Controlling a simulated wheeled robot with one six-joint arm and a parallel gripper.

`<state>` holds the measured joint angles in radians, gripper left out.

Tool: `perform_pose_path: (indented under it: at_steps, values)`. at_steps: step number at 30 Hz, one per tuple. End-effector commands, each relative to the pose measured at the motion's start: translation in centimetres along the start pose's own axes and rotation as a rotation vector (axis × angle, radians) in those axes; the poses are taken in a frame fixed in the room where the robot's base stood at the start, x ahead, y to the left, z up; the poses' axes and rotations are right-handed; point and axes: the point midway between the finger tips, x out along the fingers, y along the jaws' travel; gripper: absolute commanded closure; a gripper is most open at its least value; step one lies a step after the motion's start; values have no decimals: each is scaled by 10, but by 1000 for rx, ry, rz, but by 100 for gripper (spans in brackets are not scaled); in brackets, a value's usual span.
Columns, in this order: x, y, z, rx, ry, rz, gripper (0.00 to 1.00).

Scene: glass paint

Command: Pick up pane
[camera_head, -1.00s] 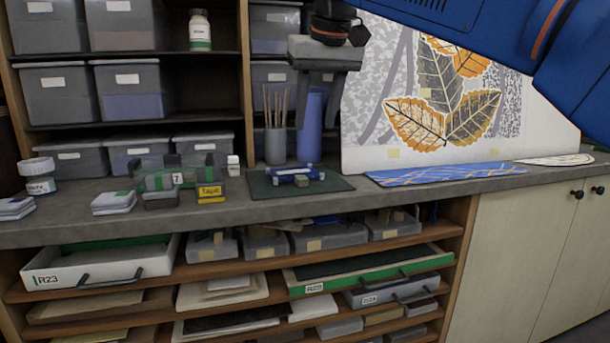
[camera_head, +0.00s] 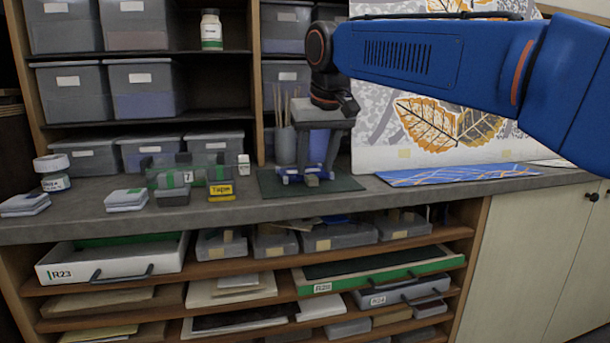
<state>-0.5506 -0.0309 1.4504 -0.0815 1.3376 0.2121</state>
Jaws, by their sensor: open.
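My gripper (camera_head: 317,168) is open, pointing down, with its fingers low over the dark green mat (camera_head: 345,184) on the counter. A small blue fixture (camera_head: 290,174) with a small tan block (camera_head: 312,181) lies on the mat, at or between the fingertips. Whether the fingers touch it I cannot tell. No clear pane shows there; a thin one could be hidden by the fingers. A flat blue sheet with pale and orange lines (camera_head: 450,175) lies on the counter to the right. I cannot tell whether it is the pane.
A cup of thin sticks (camera_head: 285,146) stands behind the gripper. A large leaf-patterned panel (camera_head: 375,140) stands at the back right. Left are a green-ended clear case marked 7 (camera_head: 165,177), a yellow tape box (camera_head: 220,190) and a white-lidded jar (camera_head: 54,172). Drawers and shelves lie below.

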Motion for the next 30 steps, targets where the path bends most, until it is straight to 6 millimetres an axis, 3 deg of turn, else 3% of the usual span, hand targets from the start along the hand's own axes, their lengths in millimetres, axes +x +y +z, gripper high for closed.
perform_pose_path:
  at_steps: [6,14,19,30]
  values:
    - [28,-1,-1,0,-1,0,58]
    - [31,-1,-1,0,0,0,58]
    - [30,-1,-1,0,0,0,98]
    - [26,-1,-3,0,1,0,100]
